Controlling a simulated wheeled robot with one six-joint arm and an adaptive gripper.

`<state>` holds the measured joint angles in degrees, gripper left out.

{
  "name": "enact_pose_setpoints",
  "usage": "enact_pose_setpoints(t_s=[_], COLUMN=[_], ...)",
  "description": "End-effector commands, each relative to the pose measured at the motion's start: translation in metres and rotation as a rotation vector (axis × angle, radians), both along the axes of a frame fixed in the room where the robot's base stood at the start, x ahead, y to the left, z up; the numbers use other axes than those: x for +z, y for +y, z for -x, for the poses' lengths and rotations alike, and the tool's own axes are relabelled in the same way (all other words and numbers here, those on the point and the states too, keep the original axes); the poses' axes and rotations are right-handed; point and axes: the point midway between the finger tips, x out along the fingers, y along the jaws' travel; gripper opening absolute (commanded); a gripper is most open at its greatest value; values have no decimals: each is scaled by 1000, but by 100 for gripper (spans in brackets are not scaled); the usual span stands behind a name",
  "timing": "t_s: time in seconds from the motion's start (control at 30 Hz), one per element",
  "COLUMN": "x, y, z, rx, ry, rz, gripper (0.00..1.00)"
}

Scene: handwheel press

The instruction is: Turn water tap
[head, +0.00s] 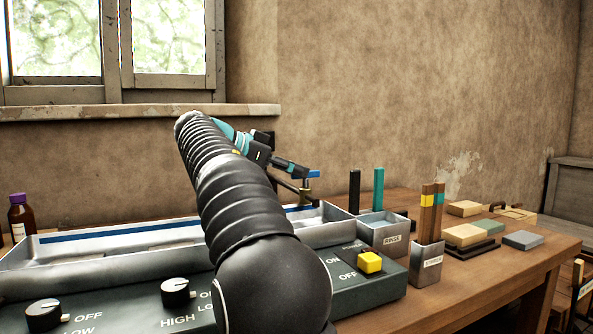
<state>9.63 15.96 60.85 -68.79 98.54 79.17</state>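The water tap (306,185) shows in the head view as a small brass-coloured body with a blue handle (314,173) on top, at the far right end of the metal trough. My gripper (312,189) is beside it at the end of my black ribbed arm. Its two dark fingers are spread, one reaching toward the blue handle and the other lower, by the brass body. I cannot tell whether either finger touches the tap. My arm hides part of the trough and the tap's left side.
A metal trough (60,255) stands behind a dark control panel with knobs (176,292) and a yellow button (370,262). Right of it are a rinse bin (385,236), a holder with upright sticks (427,265) and several blocks on the wooden table (505,262). A brown bottle (20,218) stands left.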

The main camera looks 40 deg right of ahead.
Motion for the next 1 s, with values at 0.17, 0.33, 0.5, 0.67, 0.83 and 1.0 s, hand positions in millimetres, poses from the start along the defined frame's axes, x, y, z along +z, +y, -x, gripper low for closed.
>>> enact_pose_setpoints(t_s=[0.17,0.33,0.5,0.67,0.83,1.0], x=[-3,-3,-3,-3,-4,-6], y=[-7,-8,-8,-8,-8,-7], z=[2,2,2,2,2,4], rx=[0,1,1,0,4,36], ry=[-1,-1,0,0,-1,-1], rz=[0,0,0,-1,-1,-1], gripper=[38,38,18,0,0,0])
